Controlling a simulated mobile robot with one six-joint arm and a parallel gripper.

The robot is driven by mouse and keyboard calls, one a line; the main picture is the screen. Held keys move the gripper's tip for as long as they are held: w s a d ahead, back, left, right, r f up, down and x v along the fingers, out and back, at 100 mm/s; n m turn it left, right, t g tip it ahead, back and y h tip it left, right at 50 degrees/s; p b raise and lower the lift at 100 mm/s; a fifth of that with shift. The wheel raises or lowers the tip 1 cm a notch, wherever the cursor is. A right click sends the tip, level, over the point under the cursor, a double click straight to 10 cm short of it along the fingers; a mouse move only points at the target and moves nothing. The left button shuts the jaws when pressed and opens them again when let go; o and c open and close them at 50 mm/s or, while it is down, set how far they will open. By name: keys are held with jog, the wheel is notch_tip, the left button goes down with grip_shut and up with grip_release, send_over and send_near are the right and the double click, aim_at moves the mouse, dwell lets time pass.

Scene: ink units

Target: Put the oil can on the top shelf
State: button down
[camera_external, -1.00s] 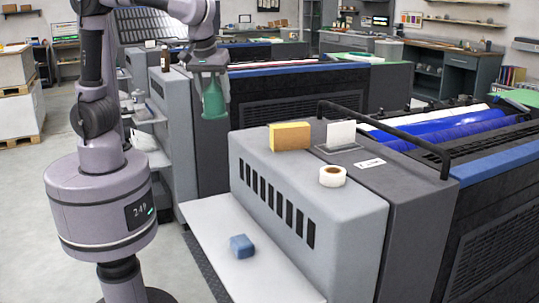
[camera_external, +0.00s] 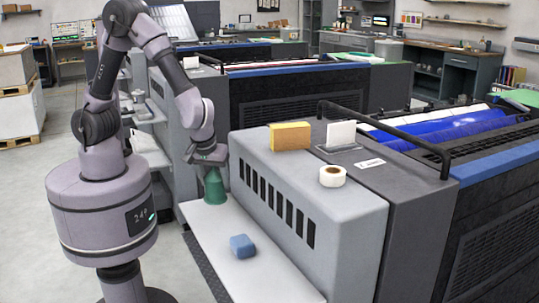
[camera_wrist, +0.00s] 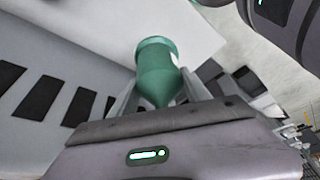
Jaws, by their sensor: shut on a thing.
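The oil can (camera_external: 214,188) is green, with a round base and a narrowing top. It is upright in the external view, over the far end of the low white ledge (camera_external: 240,262); I cannot tell whether it touches the ledge. My gripper (camera_external: 211,165) is shut on its narrow upper part from above. In the wrist view the can (camera_wrist: 157,65) is between the fingers of my gripper (camera_wrist: 157,95), its base away from me. The higher grey top (camera_external: 285,168) of the near unit is to the right of my gripper.
A blue block (camera_external: 242,246) lies on the ledge nearer the camera. A yellow sponge (camera_external: 290,136), a white tape roll (camera_external: 333,176) and a white card (camera_external: 341,134) are on the unit's top. A black rail (camera_external: 385,126) rises behind them. The ledge between can and block is clear.

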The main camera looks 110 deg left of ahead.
aim_at(211, 180)
notch_tip(211, 180, down, 6)
jog(key=shift+f+b, duration=0.15)
jog(key=shift+b, duration=1.05)
jog(key=shift+f, duration=0.1)
jog(key=c, duration=0.5)
grip_release()
jog(key=p+v, duration=0.5)
jog(key=v, duration=0.7)
jog(key=shift+w+p, duration=0.1)
jog(key=shift+p, duration=0.25)
jog(key=s+r+m+t+h, duration=0.1)
jog(key=s+r+m+t, duration=0.2)
jog(key=s+r+m, duration=0.3)
jog(key=s+r+m+t+h, duration=0.1)
jog(key=s+r+m+t, duration=0.2)
jog(key=s+r+m, duration=0.3)
notch_tip(211, 180, up, 6)
jog(key=m, duration=1.1)
jog(key=shift+s+d+f, duration=0.15)
jog(key=shift+s+d, duration=0.1)
jog(key=shift+s, duration=0.15)
